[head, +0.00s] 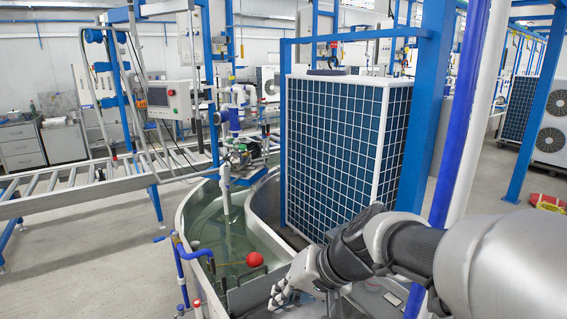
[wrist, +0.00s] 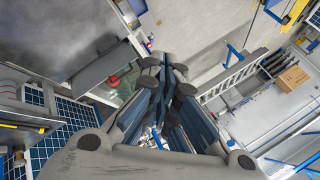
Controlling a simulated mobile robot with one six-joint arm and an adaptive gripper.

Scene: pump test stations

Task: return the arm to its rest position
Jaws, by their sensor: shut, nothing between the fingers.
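My arm reaches in from the right edge of the head view, in front of the water tank (head: 186,220). My gripper (head: 278,296) is at the arm's far end, low in the picture, near the tank's front end. In the wrist view my gripper (wrist: 166,62) shows its fingers together, with nothing held between them. The fingertips are small in the head view, and the arm hides part of the tank's near side.
A tall grid-fronted unit (head: 335,140) stands behind my arm. A blue post (head: 432,110) and a white pipe (head: 478,110) rise close to it. A red ball (head: 255,259) is in the tank. A roller conveyor (head: 75,180) runs at left. Bare floor (head: 90,260) shows at lower left.

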